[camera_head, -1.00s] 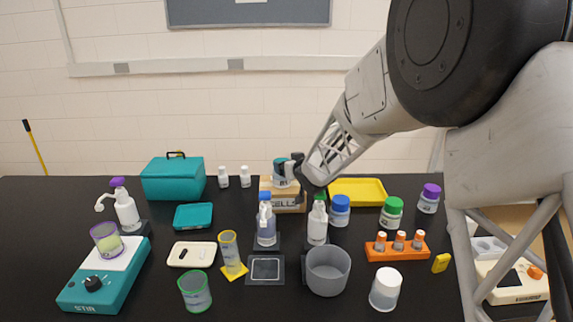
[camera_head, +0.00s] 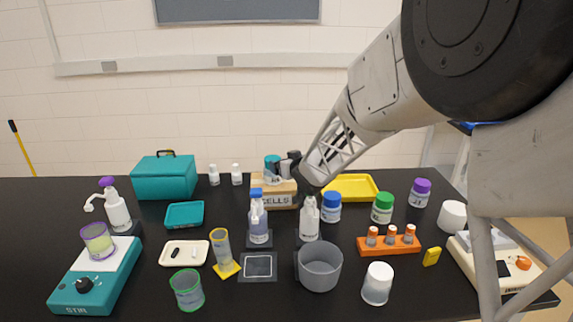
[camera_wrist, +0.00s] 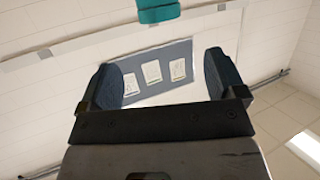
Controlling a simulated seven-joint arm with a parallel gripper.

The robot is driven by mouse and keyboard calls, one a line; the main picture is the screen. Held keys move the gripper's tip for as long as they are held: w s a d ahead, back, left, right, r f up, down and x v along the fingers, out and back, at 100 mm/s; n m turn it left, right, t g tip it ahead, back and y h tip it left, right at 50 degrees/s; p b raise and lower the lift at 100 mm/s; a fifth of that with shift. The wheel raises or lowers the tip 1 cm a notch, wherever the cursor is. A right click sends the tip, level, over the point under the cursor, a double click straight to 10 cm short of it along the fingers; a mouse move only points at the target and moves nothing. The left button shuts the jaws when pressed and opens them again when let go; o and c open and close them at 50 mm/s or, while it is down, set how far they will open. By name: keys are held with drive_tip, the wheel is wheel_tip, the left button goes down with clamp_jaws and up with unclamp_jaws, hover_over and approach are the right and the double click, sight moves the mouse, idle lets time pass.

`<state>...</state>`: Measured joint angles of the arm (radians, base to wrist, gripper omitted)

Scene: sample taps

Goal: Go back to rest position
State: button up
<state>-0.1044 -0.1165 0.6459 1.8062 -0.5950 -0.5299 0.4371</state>
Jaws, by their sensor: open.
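My gripper (camera_head: 302,172) is above the back middle of the black table, near the cardboard box marked CELLS (camera_head: 280,194). In the wrist view my gripper (camera_wrist: 162,78) has its two dark fingers wide apart with nothing between them. The wrist view looks at the wall and a grey board (camera_wrist: 155,72) with papers. A teal object (camera_wrist: 157,10) shows at its top edge; a teal-capped jar (camera_head: 272,166) stands on the box in the head view. My arm comes in from the upper right. The gripper's fingertips are partly hidden in the head view.
Below my gripper stand a white bottle (camera_head: 309,220) and a blue-capped bottle (camera_head: 258,218). A grey beaker (camera_head: 320,268), an orange rack (camera_head: 388,244) and a teal stirrer (camera_head: 95,280) are nearer the front. A yellow tray (camera_head: 350,188) lies behind. The air above the table's left is free.

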drive_tip(key=s+d+r+m+g+h, duration=0.1)
drive_tip(key=s+d+r+g+h, duration=0.3)
drive_tip(key=s, duration=0.6)
drive_tip(key=s+d+r+m+t+h, duration=0.1)
drive_tip(key=s+d+r+h, duration=0.1)
drive_tip(key=s+d+r, duration=0.6)
drive_tip(key=s+f+m+g, duration=0.1)
drive_tip(key=s+f+g, duration=0.1)
drive_tip(key=s, duration=0.9)
drive_tip(key=s+d+f+m+g, duration=0.1)
drive_tip(key=s+f+g, duration=0.1)
drive_tip(key=s, duration=0.9)
drive_tip(key=s+d+f+g, duration=0.1)
drive_tip(key=s+g, duration=0.2)
drive_tip(key=s, duration=0.8)
drive_tip(key=shift+s+f+m+g, duration=0.25)
drive_tip(key=shift+f+m+g, duration=0.15)
